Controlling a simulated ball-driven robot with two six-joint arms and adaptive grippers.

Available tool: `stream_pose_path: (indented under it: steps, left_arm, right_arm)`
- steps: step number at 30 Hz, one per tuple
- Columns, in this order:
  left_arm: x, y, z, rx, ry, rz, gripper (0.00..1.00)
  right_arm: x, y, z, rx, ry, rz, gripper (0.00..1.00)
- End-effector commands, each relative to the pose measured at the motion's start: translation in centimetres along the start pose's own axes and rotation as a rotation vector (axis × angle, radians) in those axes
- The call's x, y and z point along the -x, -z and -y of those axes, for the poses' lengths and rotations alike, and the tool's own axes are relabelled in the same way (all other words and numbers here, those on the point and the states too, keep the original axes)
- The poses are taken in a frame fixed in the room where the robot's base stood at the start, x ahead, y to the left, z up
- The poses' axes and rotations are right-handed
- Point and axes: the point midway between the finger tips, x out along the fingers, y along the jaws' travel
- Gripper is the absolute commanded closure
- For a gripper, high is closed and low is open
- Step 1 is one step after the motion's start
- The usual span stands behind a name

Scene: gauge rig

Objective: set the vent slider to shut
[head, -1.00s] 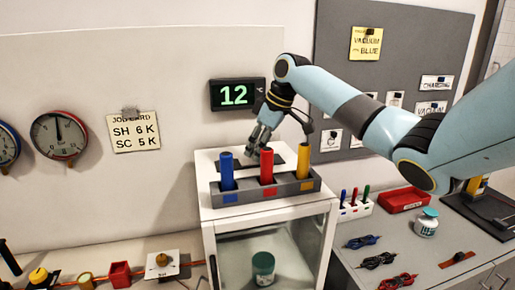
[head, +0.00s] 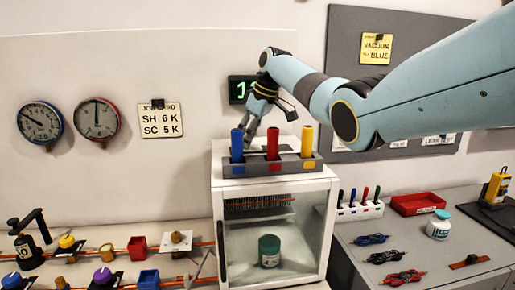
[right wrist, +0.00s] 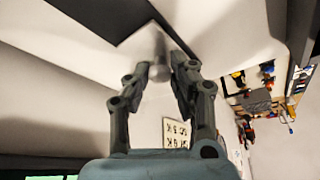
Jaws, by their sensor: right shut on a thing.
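My right gripper (head: 250,138) reaches down behind the blue and red cylinders at the top of the white cabinet (head: 217,205). In the right wrist view its fingers (right wrist: 160,72) are shut on a small pale grey knob (right wrist: 159,70), which seems to be the vent slider's. The knob stands beside a dark strip (right wrist: 85,18) on a pale surface, blurred at its far end. In the head view the slider is hidden behind the cylinders and fingers, and its setting cannot be read. My left gripper is not in view.
A rack (head: 232,171) with a blue (head: 237,146), a red (head: 272,144) and a yellow cylinder (head: 307,142) stands at the cabinet's front top edge, close to the fingers. A green digital display (head: 238,90) is partly covered by my gripper. Gauges (head: 97,117) hang at left.

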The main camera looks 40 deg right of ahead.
Motion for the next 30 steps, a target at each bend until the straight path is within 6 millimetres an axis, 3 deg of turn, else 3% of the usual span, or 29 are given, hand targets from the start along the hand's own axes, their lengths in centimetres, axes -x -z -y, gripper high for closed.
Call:
stream_pose_path:
  steps: [5, 9, 10, 15, 24, 30]
  left_arm:
    - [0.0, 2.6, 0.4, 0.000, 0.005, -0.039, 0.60]
    - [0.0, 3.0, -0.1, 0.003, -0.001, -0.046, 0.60]
    - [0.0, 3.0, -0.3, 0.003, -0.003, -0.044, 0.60]
    - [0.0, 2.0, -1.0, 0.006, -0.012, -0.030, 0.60]
    - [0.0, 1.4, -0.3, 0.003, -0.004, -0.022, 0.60]
    - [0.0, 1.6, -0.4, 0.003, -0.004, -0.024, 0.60]
  right_arm:
    - [-0.1, 0.4, 0.4, 0.004, 0.010, -0.004, 1.00]
    - [-0.1, 0.4, 0.4, 0.004, 0.010, -0.005, 1.00]
    - [-0.1, 0.4, 0.4, 0.004, 0.010, -0.005, 0.76]
    - [-0.1, 0.4, 0.3, 0.003, 0.009, -0.004, 0.55]
    - [0.2, 0.3, 0.2, 0.002, 0.007, -0.004, 0.55]
    - [3.2, 0.4, 0.1, 0.005, 0.003, -0.006, 0.55]
